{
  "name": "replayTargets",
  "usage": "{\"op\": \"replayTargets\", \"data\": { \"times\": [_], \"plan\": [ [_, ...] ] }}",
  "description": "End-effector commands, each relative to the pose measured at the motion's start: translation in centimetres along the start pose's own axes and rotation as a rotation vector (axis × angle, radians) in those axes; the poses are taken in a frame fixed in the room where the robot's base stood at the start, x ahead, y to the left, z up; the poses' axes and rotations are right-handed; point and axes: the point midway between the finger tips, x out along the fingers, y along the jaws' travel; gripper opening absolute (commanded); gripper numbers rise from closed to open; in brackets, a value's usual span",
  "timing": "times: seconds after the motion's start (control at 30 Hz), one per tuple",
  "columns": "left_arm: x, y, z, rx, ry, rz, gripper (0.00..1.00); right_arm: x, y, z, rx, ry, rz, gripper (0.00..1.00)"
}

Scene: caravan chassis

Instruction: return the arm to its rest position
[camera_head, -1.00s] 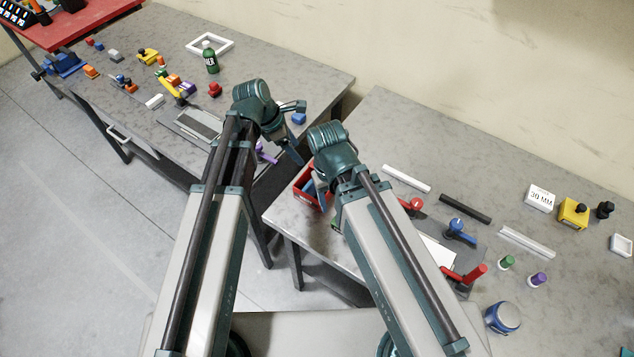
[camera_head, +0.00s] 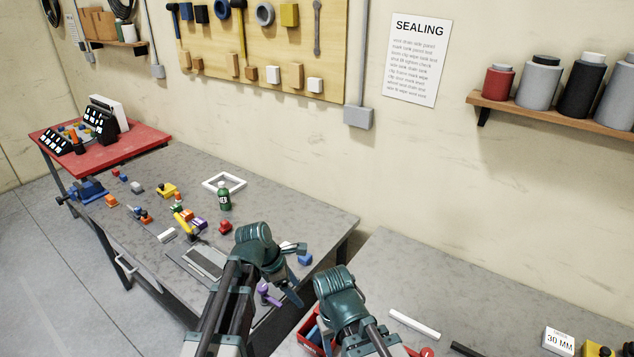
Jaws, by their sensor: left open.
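My left arm (camera_head: 257,250) reaches up from the bottom middle, in front of the left bench (camera_head: 160,205). My left gripper (camera_head: 294,272) is open and empty at its end, its fingers pointing right, near a blue block (camera_head: 305,259) and a purple item (camera_head: 268,295). My right arm (camera_head: 341,296) stands just right of it, bent over at the wrist. The right gripper's fingers are mostly hidden behind this wrist, by a red bin (camera_head: 310,338). I cannot see whether they are open or shut.
The left bench holds a green bottle (camera_head: 224,196), a white frame (camera_head: 224,184) and several small coloured parts. The right bench (camera_head: 440,275) has a white bar (camera_head: 414,324) and a 30 MM block (camera_head: 558,341). A gap separates the benches. A shelf (camera_head: 550,112) hangs on the wall.

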Motion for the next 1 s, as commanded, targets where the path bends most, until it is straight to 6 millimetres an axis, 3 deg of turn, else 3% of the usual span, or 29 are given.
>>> {"op": "replayTargets", "data": {
  "times": [0.17, 0.5, 0.7, 0.83, 1.0],
  "plan": [
    [2.7, -2.4, -1.1, 0.231, 0.053, -0.023, 0.77, 2.5, -0.2, -0.1, -0.001, 0.000, 0.000, 0.58],
    [9.9, -10.3, -5.8, 1.243, 0.241, -0.225, 0.77, 9.8, -0.9, -0.6, -0.007, 0.001, 0.002, 0.58],
    [12.3, -13.6, -8.3, 1.733, 0.291, -0.396, 0.77, 12.8, -1.2, -0.8, -0.010, 0.001, 0.003, 0.58],
    [13.0, -14.7, -9.2, 1.928, 0.301, -0.480, 0.77, 13.9, -1.3, -0.9, -0.011, 0.002, 0.003, 0.58],
    [13.1, -15.2, -9.7, 2.036, 0.301, -0.532, 0.77, 14.2, -1.3, -0.9, -0.012, 0.002, 0.003, 0.58]
  ]
}}
